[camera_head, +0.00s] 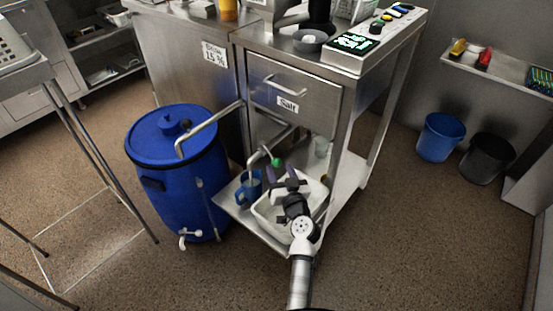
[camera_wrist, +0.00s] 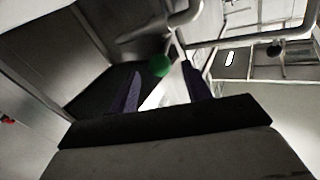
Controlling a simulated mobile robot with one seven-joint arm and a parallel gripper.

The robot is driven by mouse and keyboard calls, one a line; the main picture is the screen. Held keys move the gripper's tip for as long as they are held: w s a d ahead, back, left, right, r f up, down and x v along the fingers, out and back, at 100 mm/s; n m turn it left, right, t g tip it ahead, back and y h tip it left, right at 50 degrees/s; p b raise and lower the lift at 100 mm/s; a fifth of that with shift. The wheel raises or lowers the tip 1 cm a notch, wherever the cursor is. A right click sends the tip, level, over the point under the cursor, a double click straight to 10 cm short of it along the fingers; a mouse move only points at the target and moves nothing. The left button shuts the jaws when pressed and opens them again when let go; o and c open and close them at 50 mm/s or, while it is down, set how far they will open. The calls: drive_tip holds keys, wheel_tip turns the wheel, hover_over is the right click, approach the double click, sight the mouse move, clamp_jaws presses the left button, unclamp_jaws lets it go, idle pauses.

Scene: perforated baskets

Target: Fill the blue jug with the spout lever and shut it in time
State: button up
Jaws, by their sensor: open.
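The blue jug (camera_head: 243,194) stands on the low shelf of the steel cart, under the bent spout (camera_head: 259,153); I cannot see how full it is. The spout lever has a green knob (camera_head: 276,162), just right of the spout. My gripper (camera_head: 287,175) is open, with its dark purple fingers close to the knob. In the wrist view, the green knob (camera_wrist: 160,66) shows between the two fingertips; I cannot tell whether either finger touches it.
A white basin (camera_head: 270,218) lies under my gripper on the low shelf (camera_head: 233,211). A large blue barrel (camera_head: 178,190) stands left of the cart, with a bent pipe (camera_head: 208,128) above it. A drawer labelled Salt (camera_head: 296,92) is above.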

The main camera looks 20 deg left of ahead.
sight(278, 166)
drive_tip(key=shift+p+x, duration=0.35)
drive_tip(key=shift+x, duration=1.85)
clamp_jaws()
